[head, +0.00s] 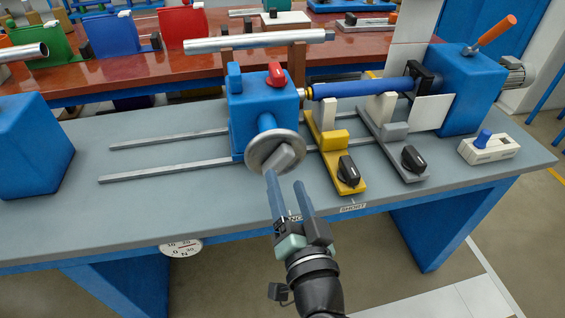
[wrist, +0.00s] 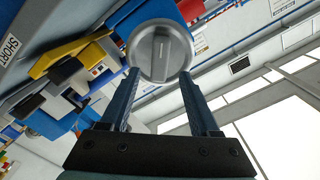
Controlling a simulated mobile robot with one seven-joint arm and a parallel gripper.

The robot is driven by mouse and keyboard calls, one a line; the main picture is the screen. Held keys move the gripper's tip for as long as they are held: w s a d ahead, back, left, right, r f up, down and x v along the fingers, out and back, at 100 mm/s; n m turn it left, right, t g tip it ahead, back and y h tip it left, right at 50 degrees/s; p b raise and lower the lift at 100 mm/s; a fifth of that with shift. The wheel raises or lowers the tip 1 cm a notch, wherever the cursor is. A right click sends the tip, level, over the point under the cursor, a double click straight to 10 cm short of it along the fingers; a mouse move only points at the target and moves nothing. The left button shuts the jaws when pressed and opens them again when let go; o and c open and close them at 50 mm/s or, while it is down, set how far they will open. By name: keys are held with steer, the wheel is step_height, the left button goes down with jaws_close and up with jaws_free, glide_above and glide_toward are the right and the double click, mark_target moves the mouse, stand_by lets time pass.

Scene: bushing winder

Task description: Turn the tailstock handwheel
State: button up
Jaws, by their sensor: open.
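The tailstock handwheel (head: 264,151) is a round grey metal disc with a raised bar across its face. It sits on the front of the blue tailstock block (head: 264,104). My gripper (head: 287,180) is in front of and slightly below the wheel, with its two blue fingers apart and pointing at it. In the wrist view the handwheel (wrist: 159,50) appears beyond the fingertips, with its bar (wrist: 160,58) in the gap between the fingers (wrist: 157,78). I cannot tell whether a fingertip touches the wheel. Nothing is held.
A yellow support (head: 335,150) and a grey support (head: 393,148) with black knobs stand right of the tailstock. A blue roller (head: 360,88) spans to the blue headstock (head: 460,88). Two rails (head: 165,170) lie on the bench. A white switch box (head: 489,148) stands at right.

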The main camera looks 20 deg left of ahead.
mark_target(281, 166)
steer(key=x, duration=0.5)
jaws_close()
stand_by(0.3)
